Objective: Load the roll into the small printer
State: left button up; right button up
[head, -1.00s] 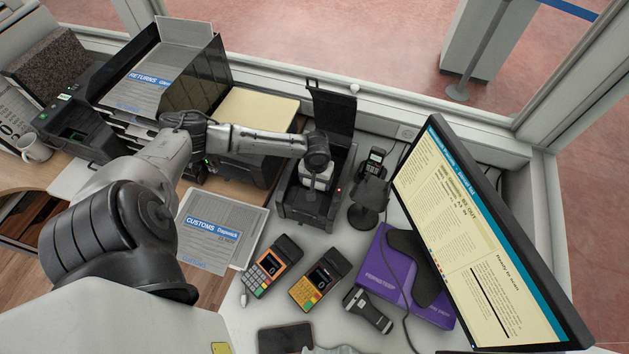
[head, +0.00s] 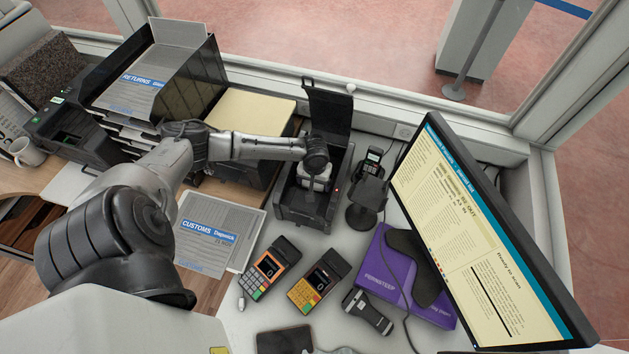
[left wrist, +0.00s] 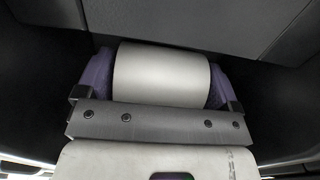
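The small printer (head: 304,211) is a black box on the counter with its lid (head: 328,107) standing open at the back. My left gripper (head: 316,186) points down into its open top. In the left wrist view a pale, smooth roll (left wrist: 160,76) lies crosswise between the purple finger pads of my left gripper. The pads press against both ends of the roll. Dark printer walls surround it. The underside of the roll is hidden, so I cannot tell whether it touches the printer's floor. In the head view the gripper hides the roll. My right gripper is not in view.
A handheld device on a stand (head: 366,195) stands close to the printer's right. A large monitor (head: 480,230) and a purple box (head: 385,275) are further right. Card terminals (head: 268,270) lie in front.

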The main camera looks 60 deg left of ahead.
pick_arm(q)
jog(key=shift+o, duration=1)
notch_tip(320, 180, up, 12)
jog(key=shift+r+p, duration=0.2)
jog(key=shift+p, duration=1.05)
jog(key=shift+r, duration=0.7)
